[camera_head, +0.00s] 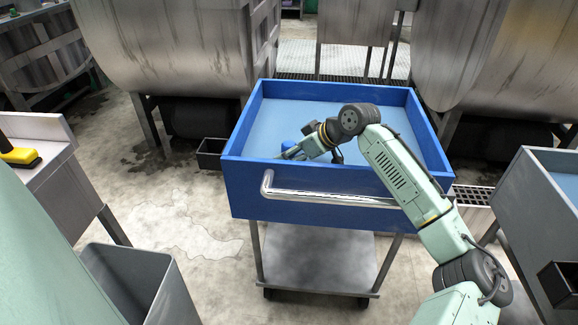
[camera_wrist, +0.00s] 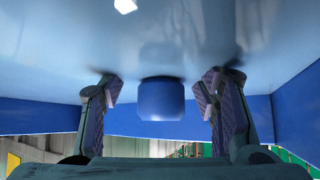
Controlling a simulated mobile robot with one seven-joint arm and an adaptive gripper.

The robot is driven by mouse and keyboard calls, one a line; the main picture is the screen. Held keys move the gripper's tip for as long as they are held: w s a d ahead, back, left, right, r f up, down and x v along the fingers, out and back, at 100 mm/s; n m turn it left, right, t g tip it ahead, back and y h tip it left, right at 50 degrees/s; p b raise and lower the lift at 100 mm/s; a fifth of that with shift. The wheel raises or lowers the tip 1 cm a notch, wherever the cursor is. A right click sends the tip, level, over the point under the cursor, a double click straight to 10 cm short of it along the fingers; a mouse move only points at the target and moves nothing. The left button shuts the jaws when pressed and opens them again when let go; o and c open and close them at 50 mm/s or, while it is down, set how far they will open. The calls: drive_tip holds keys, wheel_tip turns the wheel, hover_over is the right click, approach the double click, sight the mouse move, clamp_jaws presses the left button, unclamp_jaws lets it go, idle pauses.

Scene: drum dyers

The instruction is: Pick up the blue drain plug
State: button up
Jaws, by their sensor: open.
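The blue drain plug (camera_wrist: 161,101) is a short, rounded blue cylinder on the light blue floor of the blue cart tray (camera_head: 300,205). In the wrist view it appears between the two fingers of my gripper (camera_wrist: 159,86), with a clear gap on each side. It touches neither finger. In the head view my gripper (camera_head: 297,153) is low inside the tray, towards its left front. Part of the plug (camera_head: 288,146) shows just behind the gripper, and the rest is hidden. My gripper is open and empty.
The tray's raised blue walls surround my gripper, and a metal handle (camera_head: 330,198) runs along the front. The tray floor (camera_head: 300,112) behind is clear. A small white thing (camera_wrist: 125,5) shows at the wrist view's top edge. Large metal drums (camera_head: 170,45) stand behind.

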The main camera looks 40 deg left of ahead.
drive_tip(key=shift+x, duration=0.8)
drive_tip(key=shift+c, duration=0.4)
drive_tip(key=c, duration=1.2)
